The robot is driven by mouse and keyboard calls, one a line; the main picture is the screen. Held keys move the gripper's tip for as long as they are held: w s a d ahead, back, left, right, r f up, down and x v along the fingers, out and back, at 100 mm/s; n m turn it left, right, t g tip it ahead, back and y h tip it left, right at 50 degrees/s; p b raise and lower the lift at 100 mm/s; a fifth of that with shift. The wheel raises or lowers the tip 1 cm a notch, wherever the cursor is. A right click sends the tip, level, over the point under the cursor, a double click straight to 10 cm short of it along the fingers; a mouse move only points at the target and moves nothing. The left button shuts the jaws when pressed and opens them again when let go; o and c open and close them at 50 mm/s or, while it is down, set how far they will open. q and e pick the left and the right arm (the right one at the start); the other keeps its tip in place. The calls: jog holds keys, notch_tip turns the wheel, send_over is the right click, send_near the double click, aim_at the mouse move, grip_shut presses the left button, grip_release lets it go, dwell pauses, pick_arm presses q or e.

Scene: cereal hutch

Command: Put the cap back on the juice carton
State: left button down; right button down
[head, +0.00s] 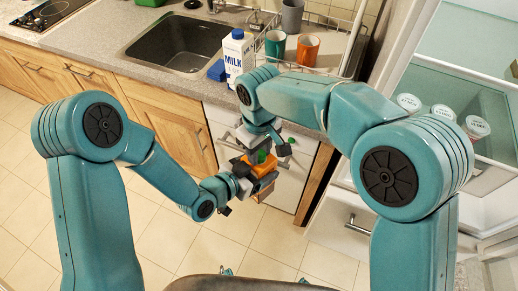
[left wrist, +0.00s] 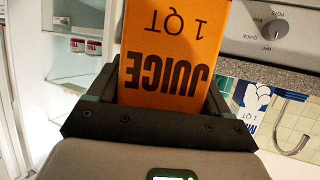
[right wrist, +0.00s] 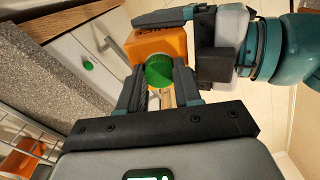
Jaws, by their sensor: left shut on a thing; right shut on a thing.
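The orange juice carton (left wrist: 165,60) is between the fingers of my left gripper (left wrist: 160,95), which is shut on it; its lettering reads upside down in the left wrist view. In the head view the carton (head: 265,169) is held in the air in front of the counter. The green cap (right wrist: 159,71) is between the fingertips of my right gripper (right wrist: 158,88), which is shut on it. The cap overlaps the orange carton (right wrist: 153,45) in the right wrist view. I cannot tell whether it touches the spout, which is hidden.
A blue and white milk carton (head: 237,58) stands on the counter beside the sink (head: 180,45). A teal cup (head: 275,44) and an orange cup (head: 308,50) are at the dish rack. The open fridge at right holds several white tubs (head: 442,112). Floor below is clear.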

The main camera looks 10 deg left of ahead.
jog(key=c, duration=0.7)
grip_release()
jog(key=shift+r, duration=0.1)
notch_tip(320, 180, up, 12)
jog(key=d+f, duration=0.1)
jog(key=f, duration=0.1)
jog(key=s+f+m+g+y, duration=0.1)
jog(key=f, duration=0.1)
jog(key=s+d+f+g, duration=0.1)
jog(key=f, duration=0.1)
jog(key=shift+d+f+m, duration=0.1)
jog(key=shift+d+m, duration=0.25)
jog(key=shift+m, duration=0.05)
jog(key=s+d+f+m+y, duration=0.1)
jog(key=s+d+f+m, duration=0.2)
jog(key=f, duration=0.7)
jog(key=s+d+f+m+t+y, duration=0.1)
jog(key=s+d+f+m, duration=0.2)
jog(key=s+d+f, duration=0.3)
jog(key=s+d+f+m+t+y, duration=0.1)
jog(key=s+d+f+m, duration=0.3)
jog(key=f, duration=1.1)
jog(key=s, duration=0.3)
jog(key=shift+s+d, duration=0.2)
jog(key=shift+d, duration=0.2)
